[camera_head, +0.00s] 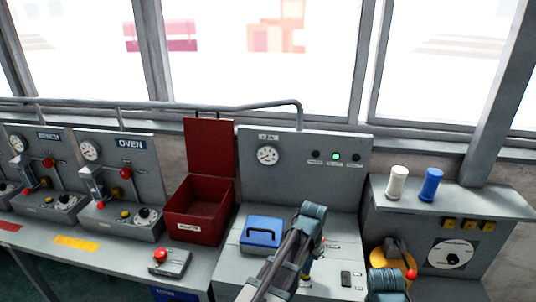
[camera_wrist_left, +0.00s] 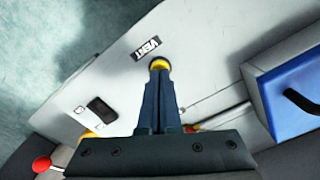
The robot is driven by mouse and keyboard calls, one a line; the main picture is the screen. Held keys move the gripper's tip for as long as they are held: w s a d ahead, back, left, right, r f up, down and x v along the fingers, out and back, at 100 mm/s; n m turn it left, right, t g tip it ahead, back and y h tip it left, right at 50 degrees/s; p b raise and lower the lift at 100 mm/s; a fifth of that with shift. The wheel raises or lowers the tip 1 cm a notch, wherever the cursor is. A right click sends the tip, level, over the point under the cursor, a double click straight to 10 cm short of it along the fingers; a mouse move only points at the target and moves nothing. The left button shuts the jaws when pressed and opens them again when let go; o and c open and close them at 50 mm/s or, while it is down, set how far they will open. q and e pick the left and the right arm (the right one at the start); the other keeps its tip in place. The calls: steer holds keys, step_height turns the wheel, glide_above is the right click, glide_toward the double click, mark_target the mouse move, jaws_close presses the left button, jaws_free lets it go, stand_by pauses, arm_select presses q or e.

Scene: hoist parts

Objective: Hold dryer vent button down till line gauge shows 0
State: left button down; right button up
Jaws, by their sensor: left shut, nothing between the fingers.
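The vent button (camera_wrist_left: 159,63) is a round yellow-rimmed button beside a VENT label (camera_wrist_left: 146,49) on the grey panel in the left wrist view. My left gripper (camera_wrist_left: 158,74) is shut and empty, its fingertips at the button and covering part of it. I cannot tell how far the button is pressed. In the head view the left gripper (camera_head: 307,270) points down at the console, partly hidden by my arm. The round white gauge (camera_head: 267,155) is on the upright panel behind; its needle is too small to read.
A blue box with a handle (camera_head: 262,232) sits left of my left arm. An open red box (camera_head: 200,210) stands further left, by the OVEN panel (camera_head: 131,144). A green lamp (camera_head: 336,156) is lit. White (camera_head: 397,183) and blue (camera_head: 431,185) cylinders stand right.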

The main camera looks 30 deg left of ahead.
arm_select(q)
steer(key=shift+r+p, duration=2.75)
steer(key=shift+r, duration=0.3)
steer(key=s+d+r+p, duration=0.2)
steer(key=s+r+p, duration=0.1)
steer(key=s, duration=0.6)
steer(key=shift+s+d, duration=0.3)
steer(key=shift+d, duration=0.1)
steer(key=c, duration=1.5)
jaws_free()
steer(key=shift+c, duration=0.2)
